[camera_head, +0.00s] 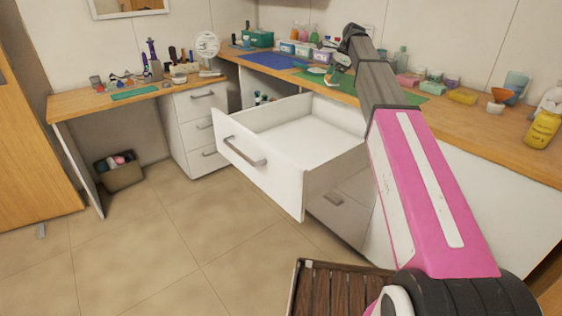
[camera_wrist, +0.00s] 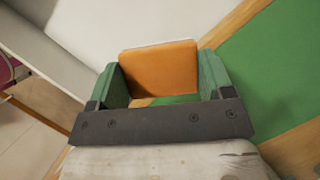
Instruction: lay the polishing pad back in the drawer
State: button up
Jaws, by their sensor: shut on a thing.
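The polishing pad (camera_wrist: 158,62) is a flat orange square, held between the green fingers of my gripper (camera_wrist: 160,84) in the wrist view. My gripper is shut on its two side edges. In the head view my gripper (camera_head: 332,77) is small, over the counter by the green mat, behind and above the open drawer. The white drawer (camera_head: 255,168) is pulled well out, and its visible floor is bare. My arm hides part of its right side. The pad is too small in the head view to make out clearly.
The wooden counter (camera_head: 473,128) carries a green mat (camera_head: 345,84), a blue mat (camera_head: 272,61) and several bottles and tubs on the right. A green mat (camera_wrist: 277,75) lies right of the pad in the wrist view. The space above the drawer is open.

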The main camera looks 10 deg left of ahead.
jog(key=s+a+f+n+g+h, duration=0.1)
jog(key=s+a+f+n, duration=0.25)
jog(key=s+a, duration=0.75)
jog(key=s+a+f+n+g, duration=0.1)
jog(key=s+a+f+n, duration=0.35)
jog(key=a, duration=1.05)
jog(key=s+a+f, duration=0.2)
jog(key=s+f, duration=0.3)
jog(key=f, duration=0.1)
jog(key=shift+m, duration=0.4)
jog(key=s+d+f, duration=0.1)
jog(key=d+f, duration=0.1)
jog(key=d, duration=0.1)
jog(key=s+d+f, duration=0.1)
jog(key=d+f, duration=0.1)
jog(key=d, duration=0.1)
jog(key=d+f, duration=0.1)
jog(key=d, duration=0.2)
jog(key=shift+s+d+f, duration=0.5)
jog(key=shift+d+f, duration=0.2)
jog(key=shift+d, duration=0.15)
jog(key=shift+f, duration=2)
jog(key=shift+f, duration=0.1)
jog(key=o, duration=0.9)
